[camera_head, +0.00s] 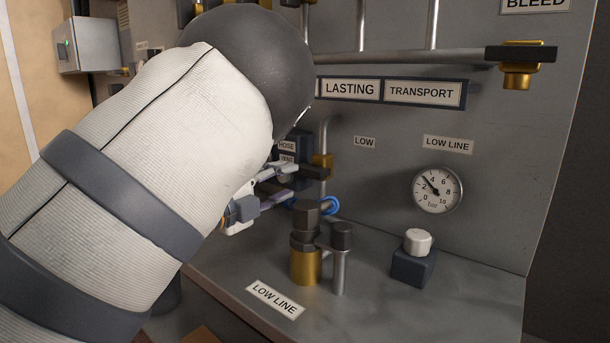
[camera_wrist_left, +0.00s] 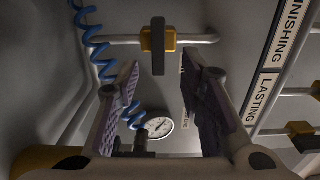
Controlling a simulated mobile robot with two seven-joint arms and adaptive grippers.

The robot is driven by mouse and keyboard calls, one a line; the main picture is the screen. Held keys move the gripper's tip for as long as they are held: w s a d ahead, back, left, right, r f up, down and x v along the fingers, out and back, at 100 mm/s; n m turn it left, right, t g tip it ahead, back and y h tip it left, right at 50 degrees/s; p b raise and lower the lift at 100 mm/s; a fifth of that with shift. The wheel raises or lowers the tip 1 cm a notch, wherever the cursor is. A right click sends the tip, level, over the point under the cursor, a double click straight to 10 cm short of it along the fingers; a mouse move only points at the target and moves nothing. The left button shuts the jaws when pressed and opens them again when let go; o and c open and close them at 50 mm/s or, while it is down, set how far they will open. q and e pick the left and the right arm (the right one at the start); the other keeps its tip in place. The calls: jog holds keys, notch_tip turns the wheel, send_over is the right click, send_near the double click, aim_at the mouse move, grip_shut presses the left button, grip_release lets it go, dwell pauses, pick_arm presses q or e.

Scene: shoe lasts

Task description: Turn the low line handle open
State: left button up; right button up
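My left gripper (camera_head: 288,182) reaches in from the left toward the back wall. In the left wrist view its two fingers (camera_wrist_left: 162,72) stand apart with nothing between the pads. A dark bar handle (camera_wrist_left: 158,46) on a brass valve body (camera_wrist_left: 170,40) lies ahead of the fingertips there, apparently untouched. In the head view this dark handle (camera_head: 315,173) and its brass body (camera_head: 322,159) show just right of the fingers, near the LOW label (camera_head: 364,142). A LOW LINE plate (camera_head: 275,299) lies before a brass fitting (camera_head: 305,265) on the bench. My right gripper is not in view.
A gauge (camera_head: 437,190) sits under another LOW LINE label (camera_head: 448,144). A white-capped button (camera_head: 418,241) and a dark-topped post (camera_head: 341,263) stand on the bench. A blue coiled hose (camera_head: 330,206) is close to the gripper. My arm hides much of the left side.

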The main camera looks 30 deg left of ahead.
aim_at(306, 172)
pick_arm(q)
jog(key=w, duration=0.6)
jog(key=shift+w+d+f, duration=0.1)
jog(key=shift+w+d, duration=0.1)
grip_shut()
